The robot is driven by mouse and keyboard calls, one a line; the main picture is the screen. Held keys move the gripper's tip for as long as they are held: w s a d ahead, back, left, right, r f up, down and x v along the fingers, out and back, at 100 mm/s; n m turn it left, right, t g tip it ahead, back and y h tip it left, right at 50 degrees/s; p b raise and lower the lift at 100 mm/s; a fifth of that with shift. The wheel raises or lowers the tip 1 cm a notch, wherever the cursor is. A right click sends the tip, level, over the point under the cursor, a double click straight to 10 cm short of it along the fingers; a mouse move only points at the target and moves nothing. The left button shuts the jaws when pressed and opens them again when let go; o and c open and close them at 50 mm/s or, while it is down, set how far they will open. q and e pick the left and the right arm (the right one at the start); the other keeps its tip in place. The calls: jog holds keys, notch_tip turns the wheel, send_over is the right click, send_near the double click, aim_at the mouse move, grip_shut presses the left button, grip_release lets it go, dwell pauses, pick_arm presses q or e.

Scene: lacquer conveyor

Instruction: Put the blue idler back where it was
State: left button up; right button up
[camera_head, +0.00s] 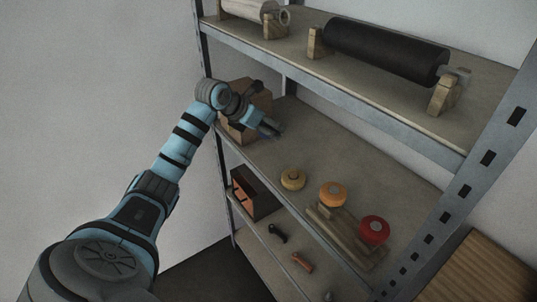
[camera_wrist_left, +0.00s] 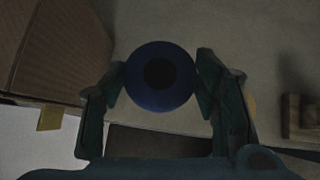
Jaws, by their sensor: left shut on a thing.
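The blue idler (camera_wrist_left: 159,100) is a round disc with a dark centre, held between the two fingers of my left gripper (camera_wrist_left: 160,72) in the left wrist view. In the head view my left gripper (camera_head: 272,128) is over the left end of the middle shelf (camera_head: 330,165), beside a cardboard box (camera_head: 236,128). There the blue idler is mostly hidden by the gripper. I cannot tell whether it touches the shelf. A yellow idler (camera_head: 292,179), an orange one (camera_head: 333,194) and a red one (camera_head: 374,230) stand to the right along this shelf. My right gripper is not in view.
The cardboard box (camera_wrist_left: 60,50) is close left of the gripper in the left wrist view. Wooden strips (camera_head: 338,236) lie by the orange and red idlers. The upper shelf (camera_head: 400,104) holds a black roller (camera_head: 385,50). The middle shelf's back right is clear.

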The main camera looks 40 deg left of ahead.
pick_arm(q)
notch_tip(320, 180, down, 8)
jog(key=shift+s+f, duration=0.1)
jog(key=shift+f, duration=0.15)
jog(key=shift+f+b, duration=0.6)
jog(key=o, duration=1.3)
jog(key=shift+s+r, duration=0.1)
